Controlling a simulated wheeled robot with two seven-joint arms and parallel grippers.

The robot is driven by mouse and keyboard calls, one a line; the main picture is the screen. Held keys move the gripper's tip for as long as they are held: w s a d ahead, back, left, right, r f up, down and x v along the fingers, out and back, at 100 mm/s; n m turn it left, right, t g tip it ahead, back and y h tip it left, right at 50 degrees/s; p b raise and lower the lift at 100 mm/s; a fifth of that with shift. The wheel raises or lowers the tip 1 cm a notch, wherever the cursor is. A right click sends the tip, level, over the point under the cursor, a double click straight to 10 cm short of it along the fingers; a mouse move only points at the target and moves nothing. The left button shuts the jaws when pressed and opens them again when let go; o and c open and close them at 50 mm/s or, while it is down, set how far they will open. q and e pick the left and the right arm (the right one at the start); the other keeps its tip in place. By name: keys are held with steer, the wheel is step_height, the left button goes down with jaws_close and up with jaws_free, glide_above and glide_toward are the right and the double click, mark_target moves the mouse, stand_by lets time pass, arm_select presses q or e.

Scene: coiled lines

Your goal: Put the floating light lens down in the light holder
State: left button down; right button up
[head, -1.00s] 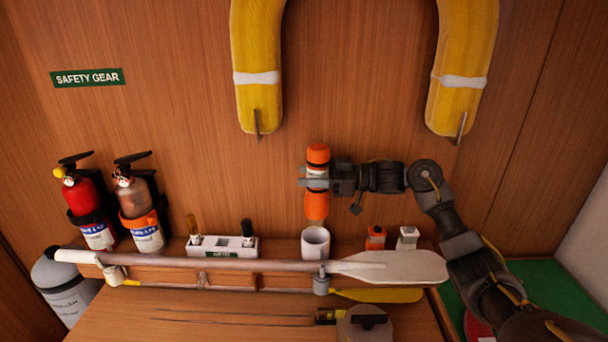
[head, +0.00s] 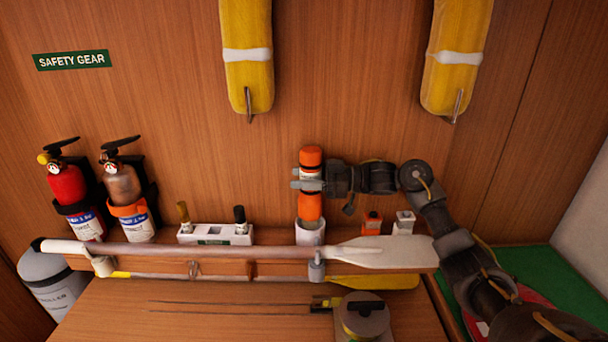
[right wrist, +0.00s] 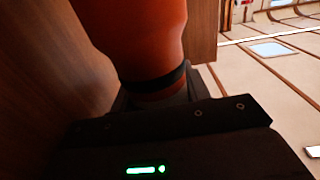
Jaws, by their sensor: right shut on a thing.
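The floating light (head: 310,206) is an orange cylinder with a white band, upright in the head view. My right gripper (head: 308,180) is shut on it around its middle, reaching in from the right. The white cup-shaped light holder (head: 310,234) stands on the shelf straight below. The light's lower end meets the holder's mouth in the picture; I cannot tell how far inside it is. In the right wrist view the light (right wrist: 130,35) shows large and orange-red, with a dark band at its narrower near end. Which end carries the lens is unclear. My left gripper is out of view.
A paddle (head: 385,252) lies across the front.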

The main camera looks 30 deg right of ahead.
mark_target(304, 196)
steer(key=shift+f+b, duration=1.3)
steer(key=shift+f, duration=1.35)
steer(key=o, duration=1.4)
steer(key=shift+s, duration=0.1)
steer(key=shift+o, duration=0.2)
